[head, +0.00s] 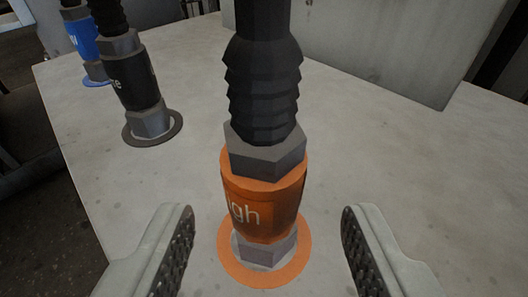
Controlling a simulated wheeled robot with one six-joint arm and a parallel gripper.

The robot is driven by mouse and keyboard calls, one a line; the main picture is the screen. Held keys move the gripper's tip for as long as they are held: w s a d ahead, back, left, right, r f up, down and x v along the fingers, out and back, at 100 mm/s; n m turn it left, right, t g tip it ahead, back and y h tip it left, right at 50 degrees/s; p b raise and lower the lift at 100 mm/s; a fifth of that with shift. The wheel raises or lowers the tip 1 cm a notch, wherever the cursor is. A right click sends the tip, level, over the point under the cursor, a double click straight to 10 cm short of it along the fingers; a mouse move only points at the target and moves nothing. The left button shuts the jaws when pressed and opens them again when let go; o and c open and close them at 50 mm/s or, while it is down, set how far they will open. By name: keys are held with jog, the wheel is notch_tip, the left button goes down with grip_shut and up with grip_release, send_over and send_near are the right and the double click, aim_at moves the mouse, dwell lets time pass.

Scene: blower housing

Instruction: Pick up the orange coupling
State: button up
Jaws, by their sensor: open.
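The orange coupling (268,205) stands upright in the middle of the view, with part of a word ending in "igh" on its side. A grey hex nut (265,150) and a black ribbed hose (264,85) rise from its top. Its lower grey nut sits inside an orange ring (240,275) on the pale surface. My gripper (268,238) is open, with one finger to the left of the coupling and one to the right. Gaps show between the coupling and both fingers, and nothing is held.
A black coupling (137,90) with its own hose stands at the upper left on a dark ring. A blue coupling (85,42) stands behind it, partly hidden. A grey block (385,45) rises at the back right. The pale surface (420,165) is clear at right; its edge runs down the left.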

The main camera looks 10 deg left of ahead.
aim_at(264, 179)
jog(key=shift+x, duration=2.85)
jog(key=shift+s+a, duration=0.1)
grip_shut()
notch_tip(264, 179, up, 10)
jog(key=shift+r, duration=0.2)
